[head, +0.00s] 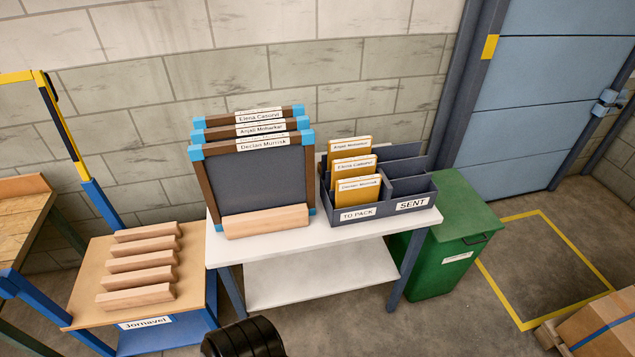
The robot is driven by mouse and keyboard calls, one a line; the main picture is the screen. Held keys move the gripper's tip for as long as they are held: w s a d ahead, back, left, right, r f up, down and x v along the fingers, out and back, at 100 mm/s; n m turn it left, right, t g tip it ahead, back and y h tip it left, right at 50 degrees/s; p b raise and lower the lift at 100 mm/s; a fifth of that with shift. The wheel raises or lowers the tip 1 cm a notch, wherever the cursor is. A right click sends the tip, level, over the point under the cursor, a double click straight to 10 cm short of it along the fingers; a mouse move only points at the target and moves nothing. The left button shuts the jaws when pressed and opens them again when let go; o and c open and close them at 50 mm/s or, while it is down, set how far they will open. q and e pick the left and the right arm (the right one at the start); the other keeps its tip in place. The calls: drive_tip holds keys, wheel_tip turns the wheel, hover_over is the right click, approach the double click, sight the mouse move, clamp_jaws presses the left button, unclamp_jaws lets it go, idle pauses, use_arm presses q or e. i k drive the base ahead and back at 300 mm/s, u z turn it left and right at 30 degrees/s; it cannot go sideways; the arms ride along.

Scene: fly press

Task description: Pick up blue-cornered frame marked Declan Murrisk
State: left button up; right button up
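The blue-cornered frame marked Declan Murrisk (258,182) stands upright on the left part of the white table (380,232). It has brown wooden sides, a dark grey panel and a white name strip along its top bar. It is the front one of three similar frames standing one behind another. Behind it are the frame marked Anjali Moharkar (261,129) and the frame marked Elena Casarvi (258,115), mostly hidden. A pale wooden block (266,221) lies across its foot and hides its lower edge.
A dark grey organizer (408,218) labelled TO PACK and SENT stands right of the frames, with three yellow name-marked folders in its left part. A blue-framed cart (85,305) with several wooden blocks is at left. A green bin (455,240) stands at right.

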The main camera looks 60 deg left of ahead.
sight(261, 173)
drive_tip(key=u, duration=1.65)
